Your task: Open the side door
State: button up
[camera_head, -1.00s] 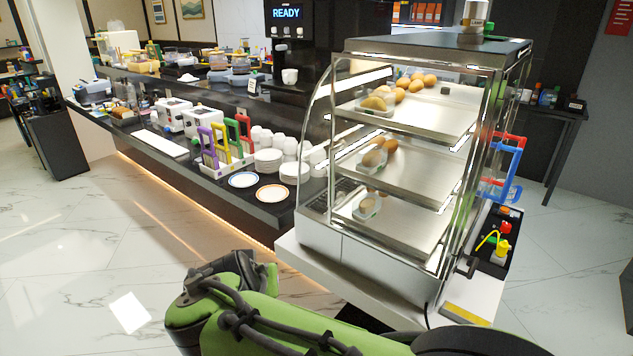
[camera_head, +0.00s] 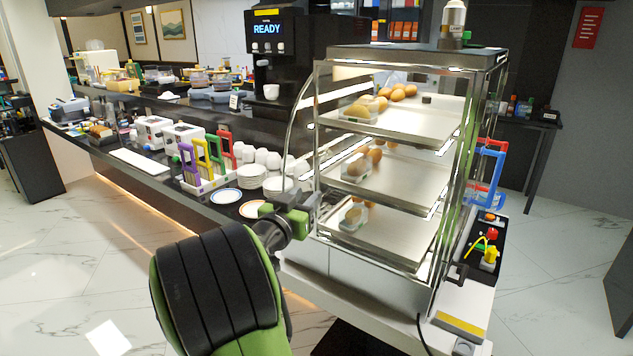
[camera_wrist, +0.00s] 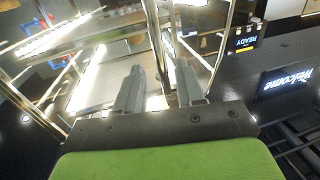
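The glass display case (camera_head: 415,52) stands on a white counter, with three metal shelves holding bread rolls and eggs. Its left side panel, the side door (camera_head: 305,125), has a curved metal frame and looks closed or nearly so; I cannot tell exactly. My gripper (camera_head: 296,196) is at the lower left of the case, close to the front left post. In the wrist view my gripper (camera_wrist: 160,75) has its two grey fingers apart, with a metal post (camera_wrist: 158,40) of the case showing between and beyond them. Contact with the frame cannot be told.
The dark buffet counter on the left holds plates (camera_head: 226,197), cups and a rack with coloured frames (camera_head: 205,165). A coffee machine (camera_head: 300,45) stands behind. A black tray (camera_head: 484,245) with coloured items sits right of the case.

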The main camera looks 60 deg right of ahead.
aim_at(315, 187)
jog(key=d+p, duration=0.1)
jog(key=d, duration=0.5)
jog(key=shift+w+d, duration=0.1)
jog(key=shift+d, duration=0.25)
grip_shut()
